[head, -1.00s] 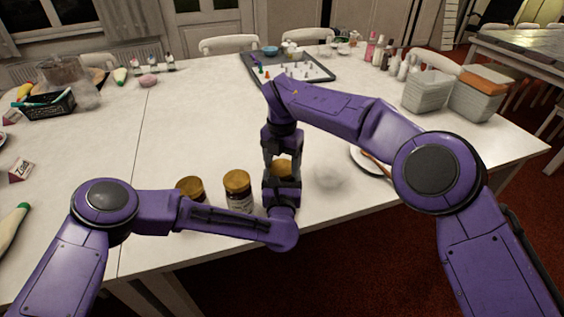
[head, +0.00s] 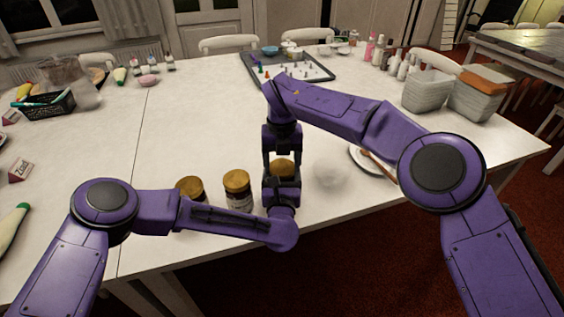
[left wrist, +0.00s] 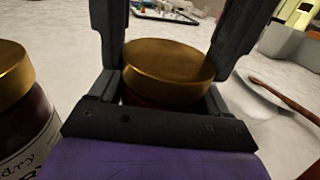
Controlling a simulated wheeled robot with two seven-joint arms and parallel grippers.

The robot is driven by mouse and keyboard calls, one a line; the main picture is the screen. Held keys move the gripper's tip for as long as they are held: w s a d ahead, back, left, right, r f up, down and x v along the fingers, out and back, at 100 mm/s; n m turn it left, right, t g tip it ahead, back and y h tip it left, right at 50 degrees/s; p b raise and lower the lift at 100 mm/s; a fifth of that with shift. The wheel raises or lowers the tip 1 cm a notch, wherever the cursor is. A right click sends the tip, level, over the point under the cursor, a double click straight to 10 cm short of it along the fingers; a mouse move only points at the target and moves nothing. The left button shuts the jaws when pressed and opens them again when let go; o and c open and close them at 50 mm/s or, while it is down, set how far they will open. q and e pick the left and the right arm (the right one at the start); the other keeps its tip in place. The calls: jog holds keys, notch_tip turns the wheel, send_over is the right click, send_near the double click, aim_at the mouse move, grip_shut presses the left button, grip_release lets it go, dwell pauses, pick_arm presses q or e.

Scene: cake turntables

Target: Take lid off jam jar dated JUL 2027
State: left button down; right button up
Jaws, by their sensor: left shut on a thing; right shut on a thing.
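A jar with a gold lid (head: 283,166) stands near the table's front edge; the lid also shows in the left wrist view (left wrist: 168,72), with a little dark red jar below it. My left gripper (head: 283,187) is shut on the jar's body, low down. My right gripper (head: 282,160) comes from above, its fingers shut on either side of the lid. The lid sits over the jar; I cannot tell whether it is loose. A middle jar (head: 238,190) and a left jar (head: 190,188) stand to the left, gold-lidded. No date is readable; the held jar's label is hidden.
A white plate (head: 358,152) with a brown-handled utensil lies right of the held jar, beside a pale round thing (head: 330,172). A board game tray (head: 300,72), bottles and grey baskets (head: 428,90) stand further back. The table's middle is clear.

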aim_at(282, 167)
jog(key=shift+r, duration=0.15)
jog(key=shift+r, duration=0.95)
jog(key=shift+r, duration=2)
pick_arm(q)
grip_release()
